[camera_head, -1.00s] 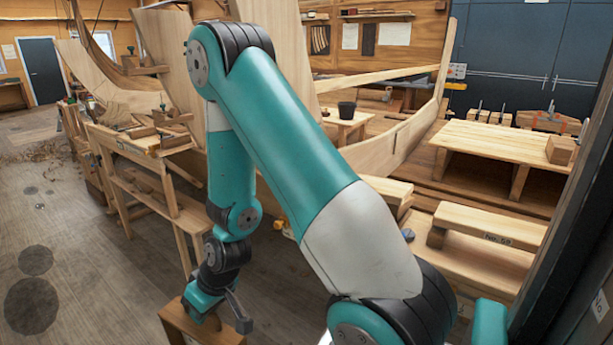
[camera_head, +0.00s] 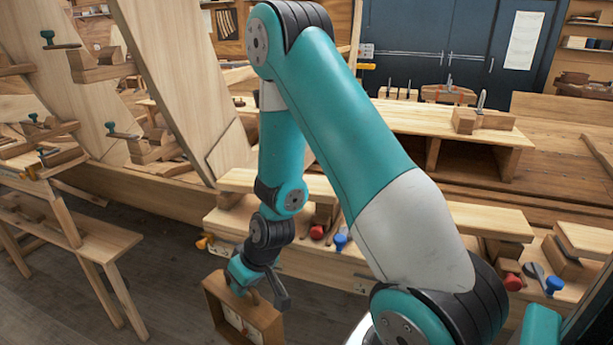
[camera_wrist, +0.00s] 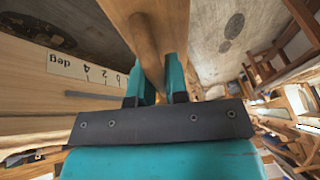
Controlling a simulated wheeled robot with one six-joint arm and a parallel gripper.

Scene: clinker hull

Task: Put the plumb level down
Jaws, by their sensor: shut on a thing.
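The plumb level is a wooden box-like frame (camera_head: 213,291) with a white scale plate inside, low in the head view. My gripper (camera_head: 258,290) is shut on its top and holds it in front of the bench, above the floor. In the wrist view a round wooden bar (camera_wrist: 146,45) of the level runs between the teal fingers of my gripper (camera_wrist: 155,92). A white scale marked "deg" (camera_wrist: 85,72) shows beside it. The level's lower end is cut off by the bottom of the head view.
A long low bench (camera_head: 330,268) with planks, red and blue knobs stands right behind the level. A trestle (camera_head: 85,240) stands at left. A raised wooden table (camera_head: 425,120) is further back. Grey floor (camera_head: 160,290) is open between trestle and level.

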